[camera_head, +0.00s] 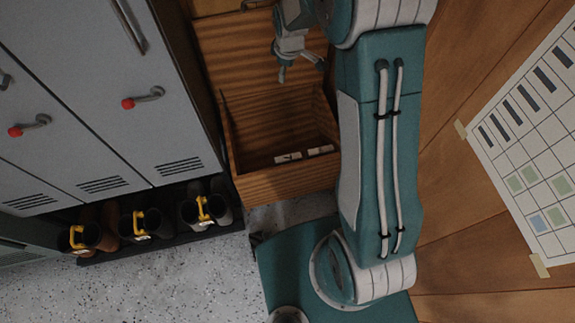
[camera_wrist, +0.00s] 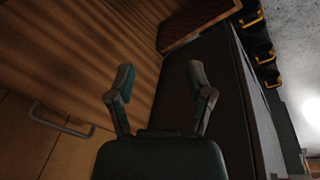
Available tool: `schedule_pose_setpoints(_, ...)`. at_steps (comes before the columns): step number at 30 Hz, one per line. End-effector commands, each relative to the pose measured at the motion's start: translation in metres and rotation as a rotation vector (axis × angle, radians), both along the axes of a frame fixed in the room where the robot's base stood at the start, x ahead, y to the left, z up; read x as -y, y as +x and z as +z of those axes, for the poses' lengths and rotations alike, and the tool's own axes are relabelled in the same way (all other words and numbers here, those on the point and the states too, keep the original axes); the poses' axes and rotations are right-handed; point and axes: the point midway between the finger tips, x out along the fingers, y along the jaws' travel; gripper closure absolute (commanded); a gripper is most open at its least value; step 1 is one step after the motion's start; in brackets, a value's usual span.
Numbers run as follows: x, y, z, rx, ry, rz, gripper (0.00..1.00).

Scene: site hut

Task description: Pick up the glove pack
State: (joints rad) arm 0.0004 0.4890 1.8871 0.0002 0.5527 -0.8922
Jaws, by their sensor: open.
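No glove pack can be made out for certain in either view. Two small pale items (camera_head: 288,158) (camera_head: 320,150) lie inside an open wooden drawer or box (camera_head: 285,184), near its front wall; they are too small to identify. My gripper (camera_head: 300,73) is above the back part of this box, apart from the items, with its fingers spread. In the wrist view my gripper (camera_wrist: 161,84) is open with nothing between the fingers, and no pack shows there.
Grey lockers (camera_head: 90,90) with red-tipped handles stand at the left. Several dark boots (camera_head: 205,208) with yellow parts sit below them. A wood wall with a paper chart (camera_head: 535,150) is at the right. The speckled floor (camera_head: 180,280) at lower left is clear.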

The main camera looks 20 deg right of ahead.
Motion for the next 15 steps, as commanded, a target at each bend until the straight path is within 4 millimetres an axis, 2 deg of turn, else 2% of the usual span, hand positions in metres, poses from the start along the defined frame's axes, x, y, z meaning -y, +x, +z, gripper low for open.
schedule_pose_setpoints(1, 0.0, 0.006, -0.02, -0.017, -0.005, 0.029, 0.33)
schedule_pose_setpoints(6, 0.001, 0.022, -0.077, -0.051, -0.025, 0.137, 0.33)
schedule_pose_setpoints(15, 0.0, 0.03, -0.189, -0.112, -0.052, 0.329, 0.33)
